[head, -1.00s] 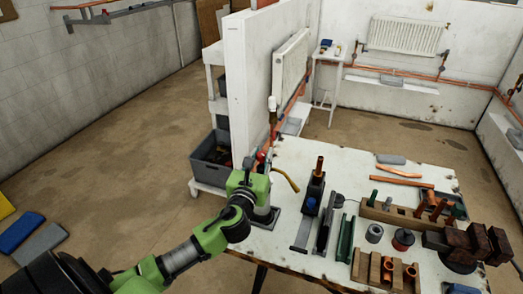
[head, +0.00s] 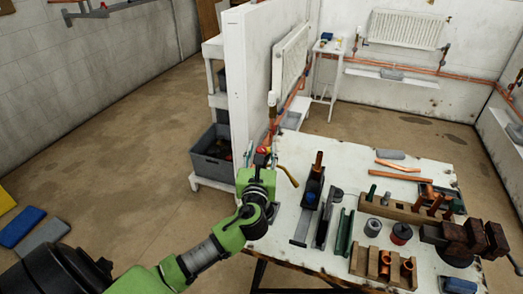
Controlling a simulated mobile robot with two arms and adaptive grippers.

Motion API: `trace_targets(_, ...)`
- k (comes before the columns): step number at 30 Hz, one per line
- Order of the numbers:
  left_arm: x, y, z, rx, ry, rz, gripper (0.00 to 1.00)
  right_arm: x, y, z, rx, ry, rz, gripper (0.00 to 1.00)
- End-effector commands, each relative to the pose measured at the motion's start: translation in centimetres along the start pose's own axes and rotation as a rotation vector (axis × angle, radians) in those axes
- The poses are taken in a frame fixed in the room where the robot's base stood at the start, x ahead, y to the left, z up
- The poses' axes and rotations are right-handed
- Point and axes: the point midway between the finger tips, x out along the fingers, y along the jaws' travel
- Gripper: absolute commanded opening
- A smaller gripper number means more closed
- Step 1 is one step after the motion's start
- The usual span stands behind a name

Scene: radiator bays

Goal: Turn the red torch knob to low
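The red torch knob (head: 264,150) shows as a small red spot at the back left of the workbench (head: 345,160), just above my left wrist. The torch's curved brass tube (head: 288,175) sticks out to the right of it. My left gripper (head: 258,165) is at the torch, directly below the knob in the picture. My green wrist hides its fingers and most of the torch body, so I cannot tell whether it touches the knob or whether it is open. The knob's setting is too small to read. My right gripper is not in view.
Wooden blocks with copper fittings (head: 385,268), a red-and-dark tin (head: 401,233), a grey tin (head: 373,227) and a dark vise (head: 465,238) crowd the bench's right side. A white partition (head: 250,80) stands behind the torch. A grey crate (head: 212,155) sits on a shelf to the left.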

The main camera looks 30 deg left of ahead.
Motion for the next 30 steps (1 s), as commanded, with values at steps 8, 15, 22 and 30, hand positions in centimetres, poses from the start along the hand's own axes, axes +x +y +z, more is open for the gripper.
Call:
trace_targets(8, 0.0, 0.0, 0.0, 0.000, 0.000, 0.000, 0.39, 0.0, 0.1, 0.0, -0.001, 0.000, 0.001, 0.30)
trace_targets(15, -2.4, -0.1, -0.1, -0.001, 0.002, -0.002, 0.39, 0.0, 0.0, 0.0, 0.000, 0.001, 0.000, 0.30)
trace_targets(22, -7.4, -0.1, -0.2, -0.001, 0.004, -0.002, 0.39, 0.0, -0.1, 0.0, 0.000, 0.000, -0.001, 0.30)
trace_targets(30, -11.3, 0.0, -0.1, -0.001, 0.002, -0.001, 0.39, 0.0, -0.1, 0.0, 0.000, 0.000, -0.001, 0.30)
